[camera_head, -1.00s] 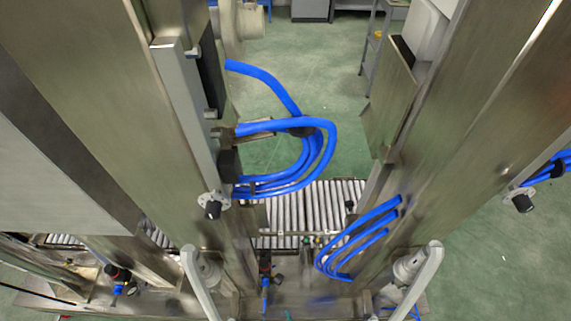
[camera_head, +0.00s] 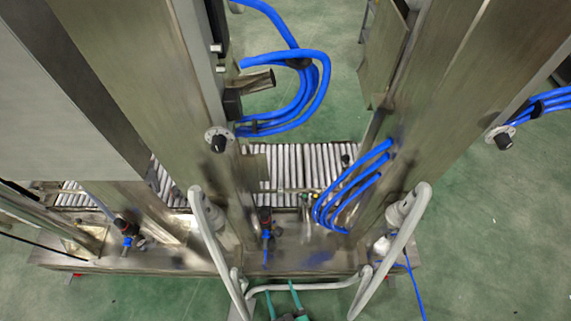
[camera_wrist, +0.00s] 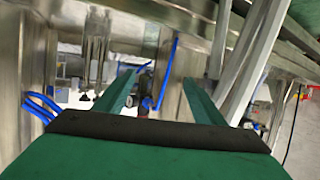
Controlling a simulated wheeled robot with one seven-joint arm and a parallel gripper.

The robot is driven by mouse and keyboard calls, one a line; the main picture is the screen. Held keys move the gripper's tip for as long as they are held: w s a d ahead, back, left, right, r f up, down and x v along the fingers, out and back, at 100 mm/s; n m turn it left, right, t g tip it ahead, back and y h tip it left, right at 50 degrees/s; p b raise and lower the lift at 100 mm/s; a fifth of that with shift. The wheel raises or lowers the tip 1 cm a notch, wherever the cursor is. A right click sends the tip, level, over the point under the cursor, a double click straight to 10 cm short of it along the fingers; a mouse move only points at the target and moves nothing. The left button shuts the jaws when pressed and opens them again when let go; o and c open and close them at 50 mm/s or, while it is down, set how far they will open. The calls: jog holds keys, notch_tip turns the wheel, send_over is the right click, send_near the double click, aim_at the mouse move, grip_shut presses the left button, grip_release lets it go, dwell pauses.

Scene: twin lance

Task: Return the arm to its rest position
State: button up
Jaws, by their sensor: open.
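My gripper shows in the wrist view (camera_wrist: 158,88) as two green fingers standing well apart, with nothing between them. In the head view my gripper (camera_head: 281,289) shows at the bottom edge, its green fingers pointing up the picture near a pale horizontal tube (camera_head: 322,286). Most of the arm is out of view, so its full pose cannot be told. In the wrist view a pale tubular bar (camera_wrist: 253,55) slants close by on the right of the fingers.
A steel machine with tall columns (camera_head: 150,60) and blue hoses (camera_head: 322,85) fills the middle. Pale bent tubes stand at left (camera_head: 215,255) and right (camera_head: 400,250). A roller conveyor (camera_head: 300,165) lies behind. Green floor (camera_head: 500,260) is clear at lower right.

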jog(key=s+r+m+t+h, duration=0.1)
jog(key=s+r+m+h, duration=0.1)
jog(key=r, duration=1.8)
jog(key=s+d+r+m+t+h, duration=0.1)
jog(key=s+r+m+h, duration=0.1)
jog(key=r, duration=1.9)
jog(key=shift+d+r+h, duration=0.15)
jog(key=shift+d+h, duration=0.1)
jog(key=shift+h, duration=0.15)
jog(key=shift+c, duration=0.7)
